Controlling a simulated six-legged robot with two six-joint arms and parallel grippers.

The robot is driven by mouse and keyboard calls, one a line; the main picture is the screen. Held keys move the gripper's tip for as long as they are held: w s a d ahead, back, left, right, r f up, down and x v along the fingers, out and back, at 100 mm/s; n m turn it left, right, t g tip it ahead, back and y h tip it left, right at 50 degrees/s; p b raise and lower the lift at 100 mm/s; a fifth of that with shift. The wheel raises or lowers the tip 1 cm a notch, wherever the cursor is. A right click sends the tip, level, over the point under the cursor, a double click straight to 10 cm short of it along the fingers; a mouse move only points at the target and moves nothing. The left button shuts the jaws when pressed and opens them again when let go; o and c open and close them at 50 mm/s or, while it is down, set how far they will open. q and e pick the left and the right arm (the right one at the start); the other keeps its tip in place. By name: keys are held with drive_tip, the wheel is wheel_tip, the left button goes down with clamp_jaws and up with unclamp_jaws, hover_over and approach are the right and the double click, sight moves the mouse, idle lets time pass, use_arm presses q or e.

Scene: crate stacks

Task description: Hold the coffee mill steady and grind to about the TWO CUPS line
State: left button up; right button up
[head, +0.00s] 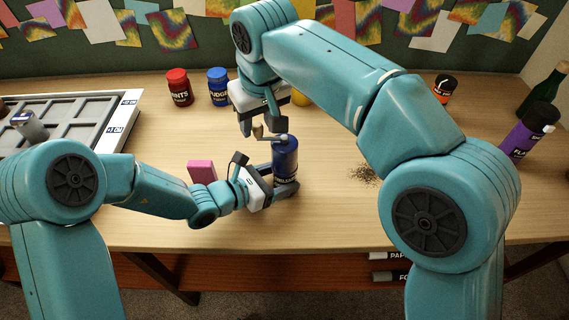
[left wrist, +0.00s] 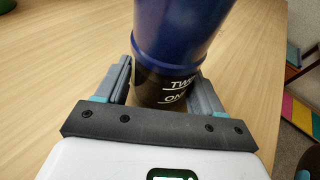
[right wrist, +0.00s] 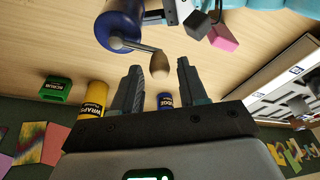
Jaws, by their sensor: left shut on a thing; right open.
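The coffee mill (head: 286,155) is a dark blue cylinder standing upright near the middle of the table. Its crank (right wrist: 138,45) ends in a wooden knob (right wrist: 159,66). My left gripper (head: 287,189) is shut around the mill's lower part. In the left wrist view the mill (left wrist: 180,35) has a dark lower container (left wrist: 160,90) with the markings TWO and ONE, partly cut by the gripper. The level of grounds inside cannot be made out. My right gripper (right wrist: 158,70) is open, pointing down, with the knob between or just beyond its fingertips; contact is not visible.
A pink block (head: 202,171) lies left of the mill. Brown grounds (head: 362,174) are scattered to the right. A red jar (head: 179,88) and a blue jar (head: 218,88) stand behind. A grey compartment tray (head: 80,120) is at left, a purple bottle (head: 525,137) at right.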

drive_tip(key=shift+w+a+v, duration=0.1)
drive_tip(key=shift+w+v, duration=0.1)
drive_tip(key=shift+v, duration=0.75)
drive_tip(key=shift+w+a+v, duration=0.15)
drive_tip(key=shift+w+v, duration=0.05)
drive_tip(key=shift+v, duration=0.75)
drive_tip(key=shift+w+a+v, duration=0.1)
drive_tip(key=shift+w+v, duration=0.1)
drive_tip(key=shift+v, duration=0.7)
drive_tip(key=shift+r, duration=0.2)
use_arm(q)
drive_tip(key=o, duration=0.9)
